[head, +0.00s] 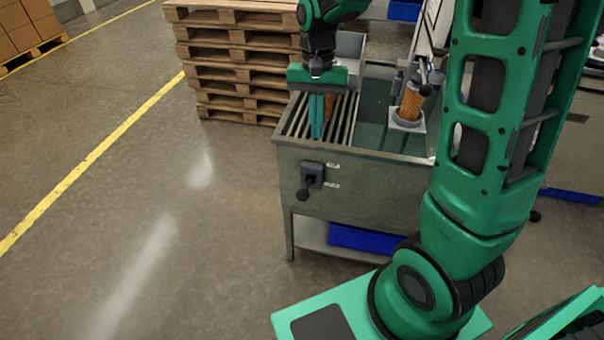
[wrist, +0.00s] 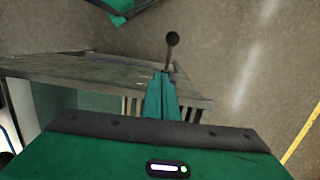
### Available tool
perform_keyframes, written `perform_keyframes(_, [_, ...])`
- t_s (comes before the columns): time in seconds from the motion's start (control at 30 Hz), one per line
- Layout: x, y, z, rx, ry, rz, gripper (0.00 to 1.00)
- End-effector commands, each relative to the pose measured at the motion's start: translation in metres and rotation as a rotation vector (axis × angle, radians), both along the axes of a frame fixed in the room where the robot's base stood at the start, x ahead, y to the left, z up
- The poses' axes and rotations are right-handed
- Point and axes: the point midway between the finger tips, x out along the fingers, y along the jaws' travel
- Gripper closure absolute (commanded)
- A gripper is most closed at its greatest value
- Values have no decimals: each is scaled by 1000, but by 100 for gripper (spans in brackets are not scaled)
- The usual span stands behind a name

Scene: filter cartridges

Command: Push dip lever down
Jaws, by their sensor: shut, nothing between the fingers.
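The dip lever (head: 306,186) is on the front wall of the metal tank (head: 370,195). It has a dark housing and a round black knob. The knob sticks out from the wall and sits below the housing, near the lower of two small labels. In the wrist view the lever's knob and stem (wrist: 172,42) show just beyond my fingertips. My gripper (head: 316,136) is shut and empty, pointing down over the slatted rack near the tank's front edge. Its fingers also show in the wrist view (wrist: 163,78). It appears apart from the lever.
An orange cartridge (head: 329,106) is partly hidden behind my fingers. Another orange cartridge (head: 411,102) stands in a grey holder over the tank's right side. Stacked pallets (head: 237,60) stand behind. A blue bin (head: 365,240) sits on the lower shelf. The floor left of the tank is clear.

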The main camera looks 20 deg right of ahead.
Motion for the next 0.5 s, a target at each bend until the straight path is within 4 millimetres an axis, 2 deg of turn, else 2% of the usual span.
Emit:
perform_keyframes(0.1, [15, 20, -11, 2, 12, 0, 100])
perform_keyframes(0.2, [21, 27, -15, 3, 17, -5, 100])
perform_keyframes(0.37, [20, 30, -28, 4, 20, -5, 100])
perform_keyframes(0.5, [16, 31, -49, 4, 22, -5, 100])
